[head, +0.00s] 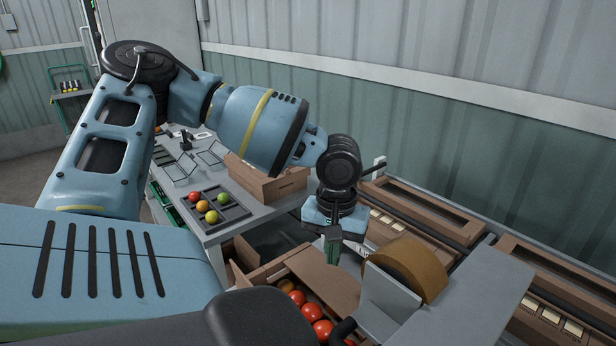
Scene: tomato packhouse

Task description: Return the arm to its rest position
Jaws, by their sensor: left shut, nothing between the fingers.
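My left arm (258,125) comes in from the left, bends high up and reaches to the right, with its wrist hanging down. My left gripper (333,252) points down, shut and empty. In the picture it hangs above the brown box of red tomatoes (333,283) and beside the tan roll (398,265). It does not appear to touch either. My right gripper is not in view.
A grey table (232,230) at the left holds a dark tray (237,212) with several red, yellow and green tomatoes, and a brown box (268,187). A green-and-grey wall (420,130) stands behind. A green cart (68,72) is far left.

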